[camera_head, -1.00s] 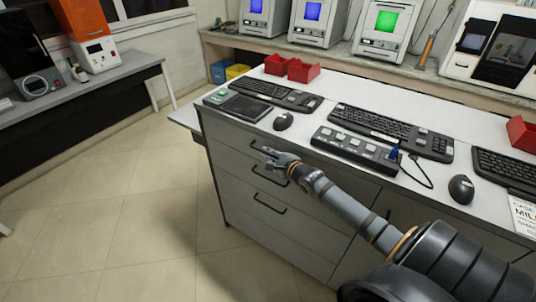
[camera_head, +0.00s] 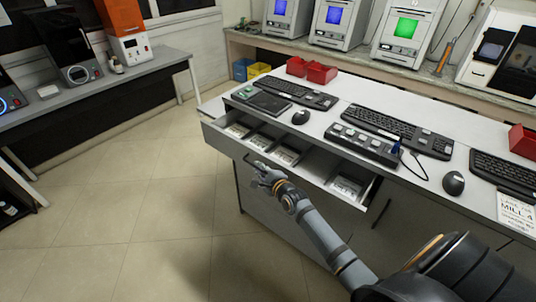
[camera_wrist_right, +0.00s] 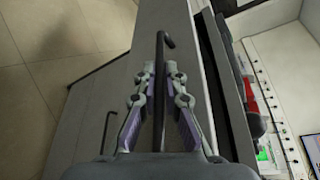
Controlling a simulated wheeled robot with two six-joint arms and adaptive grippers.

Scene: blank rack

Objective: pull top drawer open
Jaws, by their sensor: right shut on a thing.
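The top drawer (camera_head: 225,138) of the white-topped cabinet stands pulled out. Its open inside shows compartments with several pale packets. My right gripper (camera_head: 257,170) is at the drawer's front, on its handle. In the right wrist view the dark bar handle (camera_wrist_right: 160,85) runs between the two fingers of the right gripper (camera_wrist_right: 160,95), which is shut on it. The drawer front (camera_wrist_right: 130,75) fills the middle of that view. A lower drawer's handle (camera_wrist_right: 107,130) shows to the left. My left gripper is not in view.
Keyboards, a mouse (camera_head: 300,117) and a button panel (camera_head: 362,143) lie on the countertop (camera_head: 335,108). Red bins (camera_head: 321,73) stand at its back. A side bench (camera_head: 150,67) stands at the left. The tiled floor (camera_head: 120,200) left of the cabinet is clear.

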